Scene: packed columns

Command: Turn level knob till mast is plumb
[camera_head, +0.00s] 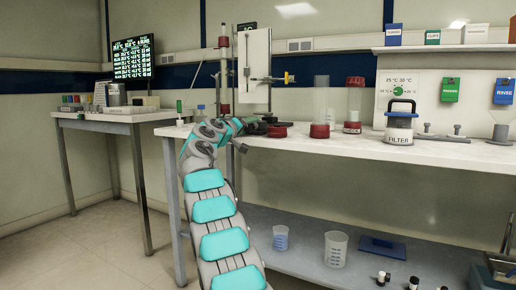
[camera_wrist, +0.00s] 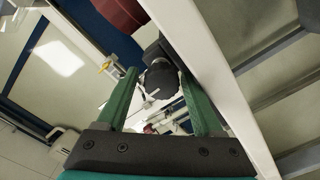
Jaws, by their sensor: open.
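In the wrist view the two green fingers of my gripper (camera_wrist: 158,74) are apart. A dark round knob (camera_wrist: 161,82) shows between their tips; I cannot tell whether either finger touches it. In the head view my gripper (camera_head: 256,128) is at the bench's left end, low by the foot of a stand. The stand has a thin upright rod (camera_head: 246,72) in front of a white upright panel (camera_head: 257,66). The rod looks close to vertical, but its exact tilt cannot be told. The knob is not clearly seen in the head view, where my gripper covers that spot.
A slim column (camera_head: 224,62) with red fittings stands left of the panel. The bench edge (camera_head: 400,151) runs close to my gripper. A lower shelf holds beakers.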

